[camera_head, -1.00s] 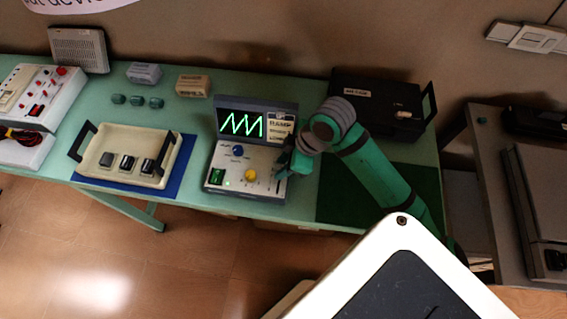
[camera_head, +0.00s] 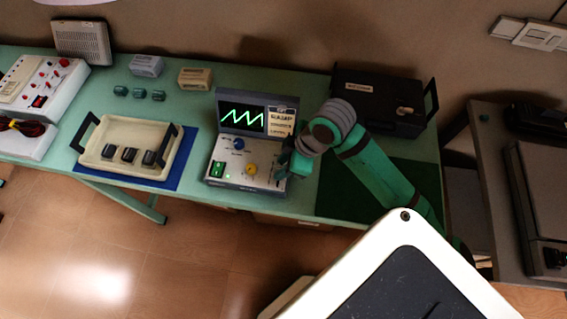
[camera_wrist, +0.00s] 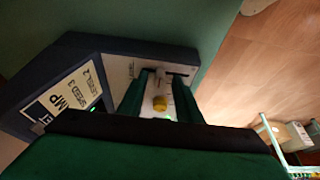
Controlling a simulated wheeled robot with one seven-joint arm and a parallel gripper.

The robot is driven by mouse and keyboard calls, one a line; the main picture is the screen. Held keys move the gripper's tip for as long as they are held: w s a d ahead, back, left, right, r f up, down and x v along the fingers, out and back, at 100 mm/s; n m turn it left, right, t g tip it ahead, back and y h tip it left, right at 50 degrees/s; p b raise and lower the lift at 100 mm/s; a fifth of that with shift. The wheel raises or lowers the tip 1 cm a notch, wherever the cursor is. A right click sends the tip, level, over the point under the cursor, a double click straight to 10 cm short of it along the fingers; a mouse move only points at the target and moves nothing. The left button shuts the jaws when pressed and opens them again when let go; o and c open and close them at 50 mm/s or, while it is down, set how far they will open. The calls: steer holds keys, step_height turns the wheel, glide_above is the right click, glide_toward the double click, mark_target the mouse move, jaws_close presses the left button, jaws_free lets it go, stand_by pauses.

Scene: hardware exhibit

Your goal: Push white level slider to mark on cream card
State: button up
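The signal device (camera_head: 232,181) stands on the bench with a green sawtooth trace on its screen (camera_head: 243,116). The cream card (camera_head: 281,121) is beside the screen; in the wrist view the card (camera_wrist: 62,101) reads RAMP, SPEED 3 and apparently LEVEL 2. The white level slider (camera_wrist: 160,73) shows in the wrist view near a dark slot (camera_wrist: 179,73). My gripper (camera_wrist: 161,80) is over the panel, its two fingers apart on either side of the slider; contact is unclear. In the head view my gripper (camera_head: 285,165) hides the slider.
A yellow knob (camera_head: 251,169), blue knob (camera_head: 238,144) and green switch (camera_head: 217,169) are on the same panel. A cream tray (camera_head: 105,165) with black pieces stands left. A black case (camera_head: 375,104) is behind right. The green mat (camera_head: 335,190) is bare.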

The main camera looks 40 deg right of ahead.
steer(key=v, duration=1)
steer(key=shift+r, duration=0.4)
steer(key=shift+s, duration=0.1)
